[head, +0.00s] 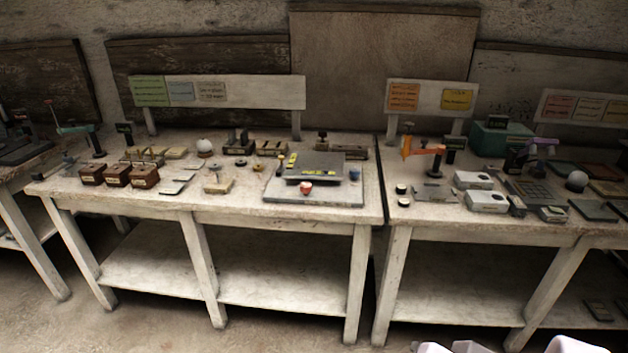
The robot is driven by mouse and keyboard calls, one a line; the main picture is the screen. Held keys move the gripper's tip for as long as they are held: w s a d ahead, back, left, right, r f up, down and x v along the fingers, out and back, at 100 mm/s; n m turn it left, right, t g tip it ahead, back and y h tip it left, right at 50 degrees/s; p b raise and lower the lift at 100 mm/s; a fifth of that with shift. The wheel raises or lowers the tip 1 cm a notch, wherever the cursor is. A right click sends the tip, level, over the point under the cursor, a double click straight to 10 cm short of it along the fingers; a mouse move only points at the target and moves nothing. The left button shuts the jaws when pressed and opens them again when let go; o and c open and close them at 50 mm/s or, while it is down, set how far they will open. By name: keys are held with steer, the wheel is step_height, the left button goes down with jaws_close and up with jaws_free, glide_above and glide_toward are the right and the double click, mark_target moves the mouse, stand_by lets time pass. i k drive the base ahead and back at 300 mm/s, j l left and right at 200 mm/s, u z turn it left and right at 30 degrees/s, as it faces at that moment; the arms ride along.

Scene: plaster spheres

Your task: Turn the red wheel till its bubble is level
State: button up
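A small red wheel (306,188) with a pale top sits at the front edge of a dark grey plate (325,169). The plate has yellow marks on it and rests over a flat grey base (275,194) on the middle bench. A dark blue wheel (354,174) stands at the plate's right, and a yellow part (282,169) at its left. The bubble is too small to make out here. My gripper is not in view; only pale parts, probably of my arm, show at the bottom right edge, well apart from the wheel.
The middle bench (235,208) also holds wooden boxes (117,175), a white ball (204,147) and small blocks to the left. The right bench (420,216) carries an orange-armed stand (423,152) and white boxes (487,201). Floor in front is clear.

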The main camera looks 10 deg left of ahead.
mark_target(305, 187)
steer(key=i+j, duration=0.15)
steer(key=i, duration=0.25)
steer(key=i+j, duration=0.15)
steer(key=i, duration=0.3)
steer(key=i+j, duration=0.15)
steer(key=i, duration=0.25)
steer(key=j+u, duration=0.05)
